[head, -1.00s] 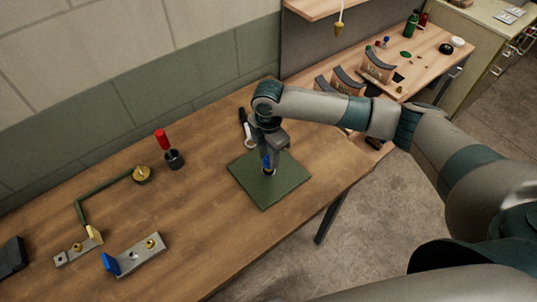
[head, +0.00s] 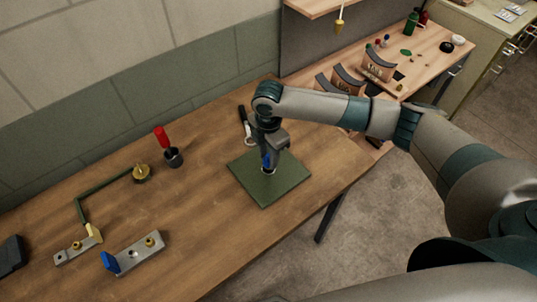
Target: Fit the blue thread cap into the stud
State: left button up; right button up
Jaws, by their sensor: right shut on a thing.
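My right gripper (head: 267,166) points down over the green mat (head: 284,185) on the wooden table. It is shut on the blue thread cap (head: 266,160), of which a small blue part shows between the fingers. The cap's lower end is low over the mat; I cannot tell whether it touches anything there. The stud is not clearly seen. Two metal brackets with brass fittings lie at the front left: one (head: 128,259) with a blue block, one (head: 72,254) with a pale yellow block. My left gripper is not in view.
A red-handled tool stands in a dark cup (head: 173,158). A green bent rod (head: 100,187) ends at a brass disc (head: 141,172). A black-handled tool (head: 243,122) lies behind the mat. A second bench (head: 425,50) with curved blocks stands at the back right.

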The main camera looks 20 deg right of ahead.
jog(key=shift+f+b, duration=0.3)
jog(key=shift+f, duration=0.5)
jog(key=o, duration=1.2)
jog(key=shift+c, duration=0.2)
jog(key=shift+r, duration=0.1)
notch_tip(320, 180, up, 3)
jog(key=p, duration=0.2)
jog(key=shift+f+p, duration=0.2)
jog(key=shift+p, duration=0.2)
jog(key=shift+r, duration=1.1)
jog(key=shift+s, duration=0.1)
